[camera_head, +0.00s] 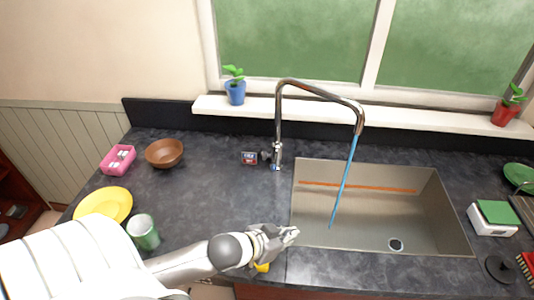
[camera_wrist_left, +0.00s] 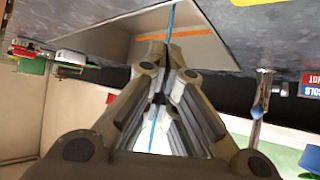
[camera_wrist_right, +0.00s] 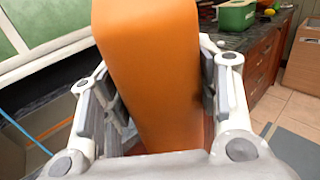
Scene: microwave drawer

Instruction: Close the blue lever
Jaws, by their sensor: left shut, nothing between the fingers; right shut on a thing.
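A chrome faucet (camera_head: 279,125) stands behind the sink, with a blue stream (camera_head: 343,185) running from its spout into the basin. A small blue part, apparently the blue lever (camera_wrist_left: 257,112), shows on the faucet in the left wrist view; in the head view it is too small to make out. A red and blue hot/cold sign (camera_head: 249,158) is left of the faucet base. My left gripper (camera_head: 294,233) is shut and empty over the sink's left edge, apart from the faucet. My right gripper (camera_wrist_right: 165,115) is shut on an orange object (camera_wrist_right: 150,55), seen only partly.
The steel sink (camera_head: 440,225) lies right of my left gripper. A green cup (camera_head: 143,232), yellow plate (camera_head: 104,204), brown bowl (camera_head: 164,153) and pink box (camera_head: 118,160) stand at left. A white and green item (camera_head: 494,217) is right of the sink. The counter left of the faucet is mostly clear.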

